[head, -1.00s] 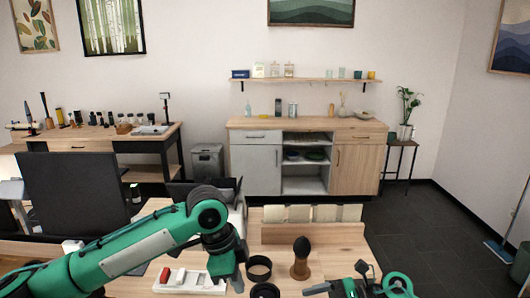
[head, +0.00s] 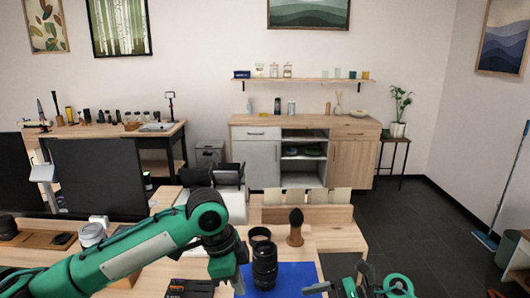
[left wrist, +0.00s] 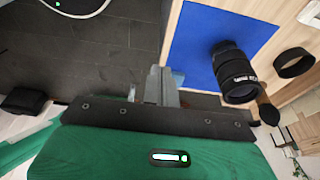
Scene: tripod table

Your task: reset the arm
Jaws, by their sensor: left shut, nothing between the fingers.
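My left arm is green and comes in from the left in the head view. Its gripper (head: 240,284) is low over the table, left of a black camera lens (head: 264,266). In the left wrist view, the left gripper (left wrist: 160,82) is shut with nothing between its fingers. The lens (left wrist: 233,75) stands on a blue mat (left wrist: 190,40), apart from the fingers. My right gripper (head: 325,288) is at the bottom edge of the head view, partly cut off, so its jaws are unclear.
A black ring (head: 259,234) and a brush with a wooden base (head: 296,227) stand behind the lens on the wooden table (head: 340,238). Dark monitors (head: 100,178) stand to the left. A black item (head: 190,288) lies near the left gripper.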

